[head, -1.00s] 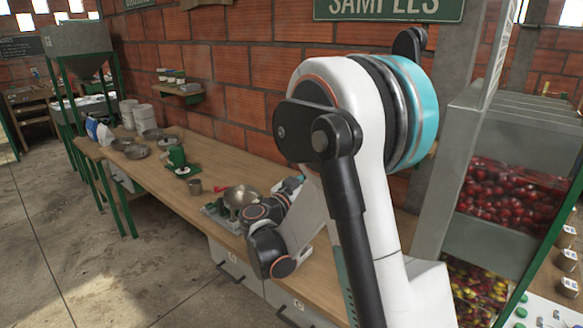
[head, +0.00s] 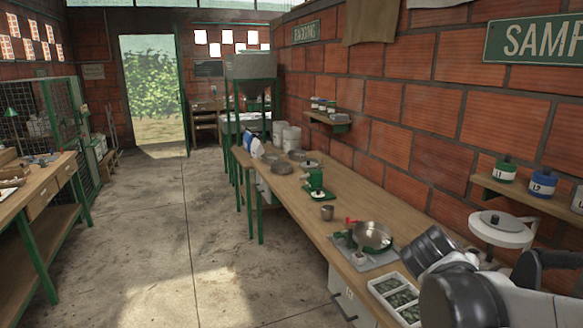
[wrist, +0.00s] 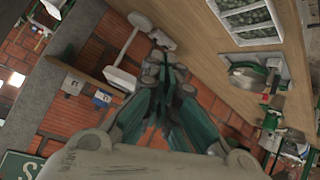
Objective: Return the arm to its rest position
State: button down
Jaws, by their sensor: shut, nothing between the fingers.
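My arm shows at the lower right of the head view, over the near end of the wooden bench (head: 300,215). My gripper (wrist: 165,75) shows in the wrist view, its green and grey fingers drawn together with nothing between them. The fingertips are outside the head view. In the wrist view the bench top (wrist: 195,35) appears tilted, with free air around the gripper.
A shelf (head: 525,195) with jars hangs on the brick wall. The floor (head: 160,230) left is clear.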

jog(key=s+a+f+n+y, duration=0.3)
jog(key=s+a+n+y, duration=0.3)
jog(key=s+a, duration=0.8)
jog(key=shift+a+t+y, duration=0.3)
jog(key=shift+a+y, duration=0.5)
jog(key=shift+y, duration=0.4)
